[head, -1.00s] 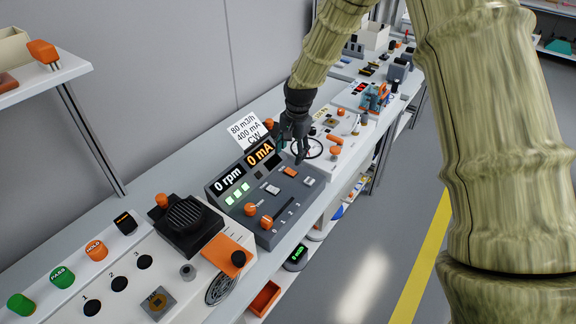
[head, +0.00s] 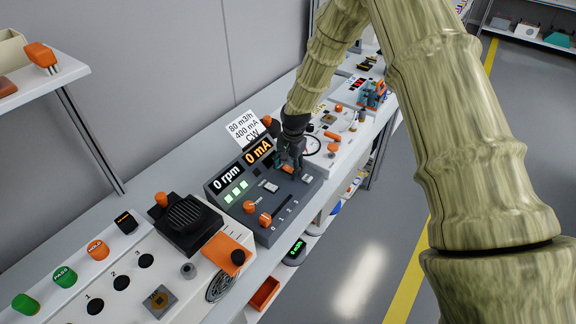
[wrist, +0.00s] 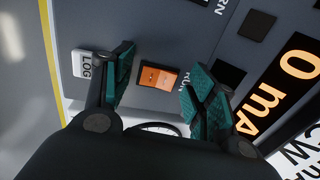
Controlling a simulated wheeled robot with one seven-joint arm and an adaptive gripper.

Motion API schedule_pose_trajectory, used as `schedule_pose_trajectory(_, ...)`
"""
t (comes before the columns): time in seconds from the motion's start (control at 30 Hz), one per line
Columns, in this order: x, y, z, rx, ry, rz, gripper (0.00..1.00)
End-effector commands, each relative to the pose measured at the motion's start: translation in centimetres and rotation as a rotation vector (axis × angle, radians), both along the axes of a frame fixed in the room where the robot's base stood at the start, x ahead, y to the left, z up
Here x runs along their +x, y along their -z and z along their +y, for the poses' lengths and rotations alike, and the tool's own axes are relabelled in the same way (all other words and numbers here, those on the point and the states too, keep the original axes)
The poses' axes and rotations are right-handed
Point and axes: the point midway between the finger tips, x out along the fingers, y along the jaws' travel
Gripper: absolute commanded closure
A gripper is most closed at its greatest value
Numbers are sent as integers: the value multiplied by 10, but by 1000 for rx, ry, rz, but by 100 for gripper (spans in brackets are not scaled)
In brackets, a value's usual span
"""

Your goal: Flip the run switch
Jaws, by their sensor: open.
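The run switch (wrist: 157,77) is an orange rocker in a dark frame, with a partly hidden RUN label beside it in the wrist view. It sits on the sloping grey control panel (head: 295,199), and in the head view a little of its orange (head: 287,169) shows by the fingers. My gripper (wrist: 160,66) is open and empty, with one teal-padded finger on either side of the switch in the picture. In the head view my gripper (head: 291,160) is low over the right part of the panel. I cannot tell whether it touches the switch.
A white LOG switch (wrist: 82,65) lies close to one finger. A paper card (head: 243,128) stands behind.

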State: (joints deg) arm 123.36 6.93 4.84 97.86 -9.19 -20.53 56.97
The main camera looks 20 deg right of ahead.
Motion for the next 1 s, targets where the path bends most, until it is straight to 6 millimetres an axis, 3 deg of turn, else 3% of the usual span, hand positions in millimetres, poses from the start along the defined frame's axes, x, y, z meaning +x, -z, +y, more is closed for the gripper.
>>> schedule_pose_trajectory(0.13,0,0,0,0,0,0,43)
schedule_pose_trajectory(0.4,0,0,0,0,1,0,89)
schedule_pose_trajectory(1.0,3,0,1,-78,1,99,88)
